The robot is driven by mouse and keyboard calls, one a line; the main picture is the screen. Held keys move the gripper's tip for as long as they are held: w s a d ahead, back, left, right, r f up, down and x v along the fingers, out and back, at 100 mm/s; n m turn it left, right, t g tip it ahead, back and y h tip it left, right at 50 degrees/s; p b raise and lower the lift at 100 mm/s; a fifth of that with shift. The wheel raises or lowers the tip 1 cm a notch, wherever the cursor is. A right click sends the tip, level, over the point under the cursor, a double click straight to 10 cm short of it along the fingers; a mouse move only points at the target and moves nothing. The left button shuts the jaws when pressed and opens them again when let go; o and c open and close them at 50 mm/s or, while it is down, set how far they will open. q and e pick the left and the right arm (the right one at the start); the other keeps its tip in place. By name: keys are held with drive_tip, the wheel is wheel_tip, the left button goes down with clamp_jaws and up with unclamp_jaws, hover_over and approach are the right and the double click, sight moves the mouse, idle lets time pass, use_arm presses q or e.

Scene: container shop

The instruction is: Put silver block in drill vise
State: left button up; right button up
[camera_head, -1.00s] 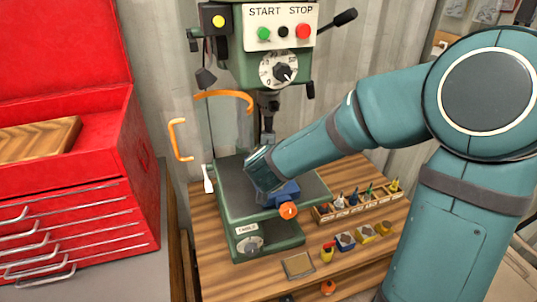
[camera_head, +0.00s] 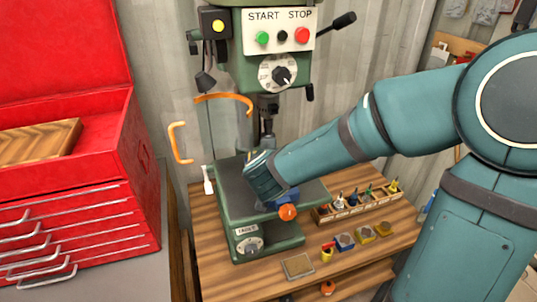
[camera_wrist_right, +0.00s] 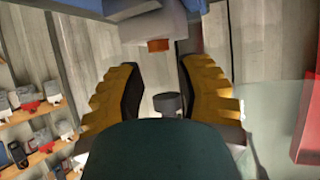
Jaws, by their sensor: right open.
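The blue drill vise (camera_head: 284,203) with its orange knob (camera_head: 288,213) sits on the green drill press table (camera_head: 232,205), partly hidden by my right wrist. My right gripper (camera_wrist_right: 158,68) is open in the right wrist view, its two yellow-and-black fingers spread with nothing held between them. In the head view, my wrist hides most of this gripper, which is over the table beside the vise. A grey part with blue and an orange-brown piece shows at the top of the wrist view; I cannot tell whether it includes the silver block. My left gripper is out of view.
The drill press column and head (camera_head: 277,70) stand close behind my right wrist. A rack of bits (camera_head: 358,203), several small coloured pieces and a flat tray (camera_head: 298,266) lie on the wooden bench. A red tool chest (camera_head: 70,200) stands at left.

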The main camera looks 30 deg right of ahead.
drive_tip(key=p+v, duration=0.1)
drive_tip(key=v, duration=0.7)
drive_tip(key=shift+s+a+r, duration=0.15)
drive_tip(key=shift+s+r, duration=0.05)
drive_tip(key=shift+s+f, duration=0.1)
